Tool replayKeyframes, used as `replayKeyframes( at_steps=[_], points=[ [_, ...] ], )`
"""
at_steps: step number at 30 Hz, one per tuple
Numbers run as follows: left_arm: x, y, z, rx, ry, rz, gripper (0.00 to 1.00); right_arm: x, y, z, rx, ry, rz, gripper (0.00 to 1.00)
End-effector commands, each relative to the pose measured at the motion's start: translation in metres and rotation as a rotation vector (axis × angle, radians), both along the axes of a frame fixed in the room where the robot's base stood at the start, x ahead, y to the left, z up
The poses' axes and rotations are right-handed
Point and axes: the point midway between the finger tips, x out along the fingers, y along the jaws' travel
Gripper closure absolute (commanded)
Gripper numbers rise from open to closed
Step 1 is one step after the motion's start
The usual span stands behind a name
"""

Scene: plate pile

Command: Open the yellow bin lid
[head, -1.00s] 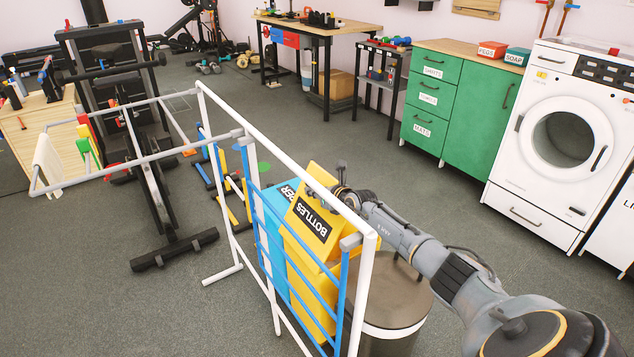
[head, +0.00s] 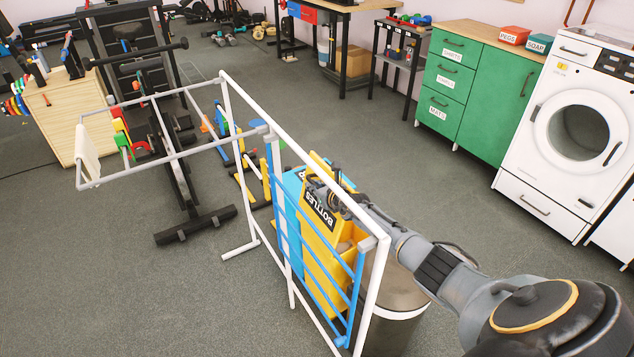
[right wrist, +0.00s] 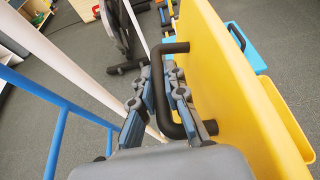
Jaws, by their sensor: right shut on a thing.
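The yellow bin (head: 322,268) stands behind the white and blue rack in the head view. Its lid (head: 312,222), labelled BOTTLES, is tilted up steeply, and part of the bin's inside shows to its right. In the right wrist view the lid (right wrist: 225,75) is a yellow panel with a black U-shaped handle (right wrist: 178,47). My right gripper (head: 335,200) is at the lid's upper part. In the right wrist view the right gripper (right wrist: 165,95) is shut on the handle. My left gripper is in neither view.
A white rack (head: 300,152) with blue bars (head: 308,285) stands close in front of the bin. A blue bin (head: 290,215) is beside it. A round lidded can (head: 405,302) is at its right, under my arm. Open floor lies beyond, towards the green cabinet (head: 490,100).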

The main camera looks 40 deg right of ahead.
Motion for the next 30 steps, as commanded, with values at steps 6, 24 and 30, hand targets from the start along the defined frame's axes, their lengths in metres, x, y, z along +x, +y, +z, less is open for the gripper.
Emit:
replayKeyframes(
  at_steps=[6,24,30],
  points=[
    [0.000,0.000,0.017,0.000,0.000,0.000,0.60,0.003,0.014,0.007,0.004,-0.008,0.000,1.00],
    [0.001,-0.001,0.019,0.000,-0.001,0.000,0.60,0.004,0.018,0.006,0.000,-0.011,-0.001,0.76],
    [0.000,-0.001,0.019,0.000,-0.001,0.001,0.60,0.002,0.018,0.004,-0.001,-0.006,-0.001,0.64]
  ],
)
